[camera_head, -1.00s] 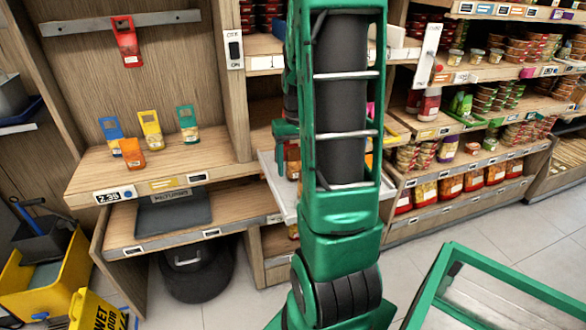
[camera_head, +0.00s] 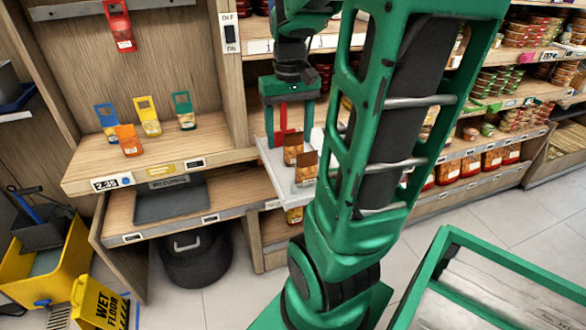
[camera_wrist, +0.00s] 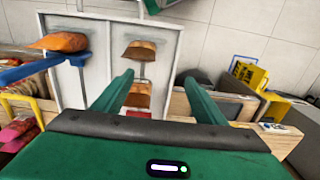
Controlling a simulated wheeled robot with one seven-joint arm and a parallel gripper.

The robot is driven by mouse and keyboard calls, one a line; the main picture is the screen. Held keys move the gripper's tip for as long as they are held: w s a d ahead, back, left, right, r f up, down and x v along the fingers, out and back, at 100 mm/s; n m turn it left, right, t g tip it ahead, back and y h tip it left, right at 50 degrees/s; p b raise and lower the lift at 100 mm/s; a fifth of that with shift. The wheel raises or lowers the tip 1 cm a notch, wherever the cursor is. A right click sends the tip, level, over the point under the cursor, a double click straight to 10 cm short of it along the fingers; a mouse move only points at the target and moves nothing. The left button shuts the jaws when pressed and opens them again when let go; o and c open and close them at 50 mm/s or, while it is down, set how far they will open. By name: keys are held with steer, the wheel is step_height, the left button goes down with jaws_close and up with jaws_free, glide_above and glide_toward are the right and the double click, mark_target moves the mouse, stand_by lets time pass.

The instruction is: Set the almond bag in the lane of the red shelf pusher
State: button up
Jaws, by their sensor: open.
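A pulled-out white tray (camera_head: 272,172) holds two brown-topped bags, one at the back (camera_head: 293,148) and one in front (camera_head: 306,166). They stand in line in one lane. I cannot read which is the almond bag. A red upright piece, seemingly the red shelf pusher (camera_head: 283,118), shows behind them, between my gripper's fingers. My gripper (camera_head: 288,128) is open above the tray's rear. In the wrist view the fingers (camera_wrist: 160,88) are apart, with the near bag (camera_wrist: 138,92) and the far bag (camera_wrist: 139,50) in line between them. Neither bag is gripped.
A blue pusher (camera_wrist: 45,66) with another bag (camera_wrist: 59,42) is in the neighbouring lane. Blue, yellow and teal tagged packs and an orange pack (camera_head: 130,140) stand on the left shelf. A red pack (camera_head: 119,25) hangs above. My arm hides the tray's right part.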

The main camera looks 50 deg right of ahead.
steer(key=s+a+f, duration=0.3)
steer(key=s+a, duration=0.6)
steer(key=s, duration=0.1)
steer(key=shift+a, duration=0.25)
steer(key=shift+s+f, duration=0.1)
